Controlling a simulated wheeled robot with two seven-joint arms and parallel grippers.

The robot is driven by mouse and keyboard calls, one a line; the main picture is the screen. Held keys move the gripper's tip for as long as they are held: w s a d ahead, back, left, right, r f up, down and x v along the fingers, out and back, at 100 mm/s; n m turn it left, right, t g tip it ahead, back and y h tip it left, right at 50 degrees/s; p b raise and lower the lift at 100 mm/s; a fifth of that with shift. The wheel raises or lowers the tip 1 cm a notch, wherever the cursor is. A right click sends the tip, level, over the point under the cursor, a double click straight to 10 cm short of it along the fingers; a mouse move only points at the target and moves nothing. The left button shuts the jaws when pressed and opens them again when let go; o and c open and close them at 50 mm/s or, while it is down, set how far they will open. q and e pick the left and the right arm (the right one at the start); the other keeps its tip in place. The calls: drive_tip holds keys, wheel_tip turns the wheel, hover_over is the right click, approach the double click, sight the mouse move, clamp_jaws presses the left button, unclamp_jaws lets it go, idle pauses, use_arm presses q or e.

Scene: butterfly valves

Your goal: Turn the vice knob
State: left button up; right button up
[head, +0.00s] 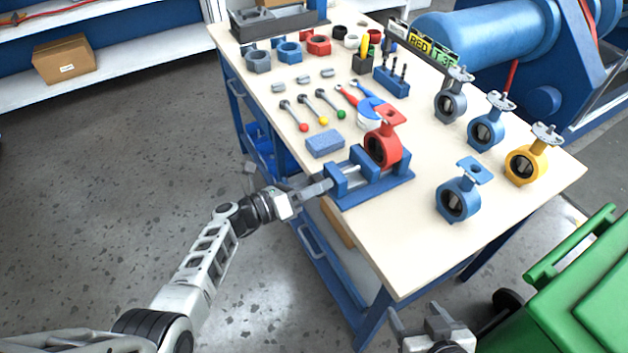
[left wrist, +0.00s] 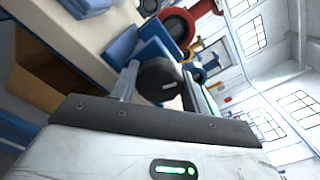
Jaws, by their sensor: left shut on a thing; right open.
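The blue vice (head: 376,192) is fixed near the table's left edge and holds a red butterfly valve body (head: 384,146) in its jaws. The black vice knob (left wrist: 161,82) shows in the left wrist view between my two left fingers. In the head view the knob is mostly hidden by the gripper. My left gripper (head: 312,189) reaches in from the left at the end of the vice and is shut on the knob. My right gripper (head: 425,322) is open and empty at the bottom of the head view, off the table's near edge.
The table (head: 405,250) is bare in its near part. A blue valve body (head: 460,193), a yellow valve (head: 528,160) and other valves stand right of the vice. A blue sponge block (head: 325,144) lies beside it. A green bin (head: 580,285) stands at the right.

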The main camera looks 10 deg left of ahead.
use_arm(q)
drive_tip(key=shift+f+n, duration=0.1)
drive_tip(key=shift+n, duration=0.3)
drive_tip(key=o, duration=1)
drive_tip(key=shift+a, duration=0.1)
drive_tip(key=v, duration=1.6)
